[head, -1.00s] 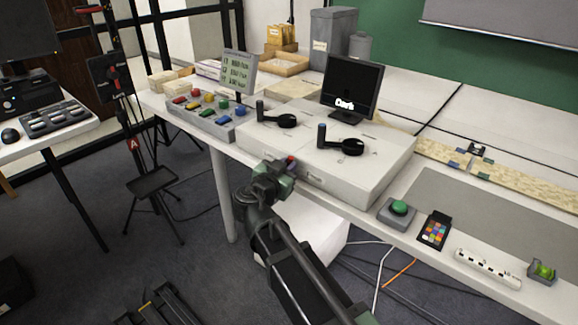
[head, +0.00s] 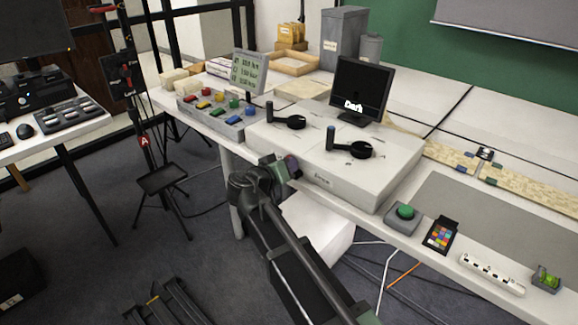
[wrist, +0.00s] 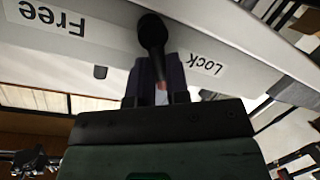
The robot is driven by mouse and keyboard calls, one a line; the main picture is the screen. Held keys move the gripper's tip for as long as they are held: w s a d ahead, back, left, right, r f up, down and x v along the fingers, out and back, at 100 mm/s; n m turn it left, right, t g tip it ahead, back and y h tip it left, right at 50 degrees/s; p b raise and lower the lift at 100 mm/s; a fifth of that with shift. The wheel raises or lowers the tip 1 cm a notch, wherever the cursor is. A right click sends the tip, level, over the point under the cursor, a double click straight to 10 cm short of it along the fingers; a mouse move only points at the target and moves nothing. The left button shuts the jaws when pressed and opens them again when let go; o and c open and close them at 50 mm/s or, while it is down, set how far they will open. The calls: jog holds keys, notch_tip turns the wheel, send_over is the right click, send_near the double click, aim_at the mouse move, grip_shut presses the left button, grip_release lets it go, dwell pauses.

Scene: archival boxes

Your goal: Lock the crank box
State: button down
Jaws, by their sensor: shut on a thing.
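The crank box (head: 370,185) is a wide pale case on the table, with two black cranks, a left one (head: 290,122) and a right one (head: 352,149), on its top. My gripper (head: 288,166) is at the left part of its front face. In the wrist view my gripper (wrist: 155,90) is shut on a black lever (wrist: 153,38) on that face; a small reddish patch shows between the fingers. The lever is beside the upside-down "Lock" label (wrist: 206,64). The "Free" label (wrist: 53,16) is farther off on the left. The fingers hide the lever's end.
A dark monitor (head: 360,90) stands behind the cranks. A tray of coloured buttons (head: 212,115) is left of the box. A green button (head: 405,211), a colour card (head: 441,235) and a power strip (head: 491,273) lie to the right. A white box is under the table.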

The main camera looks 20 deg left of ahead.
dwell(0.6)
jog(key=c, duration=1.4)
grip_release()
jog(key=shift+a, duration=0.1)
jog(key=p+v, duration=0.2)
jog(key=v, duration=0.8)
jog(key=shift+s+a, duration=0.15)
jog(key=shift+s, duration=0.2)
jog(key=shift+r+n, duration=0.1)
jog(key=shift+n, duration=0.2)
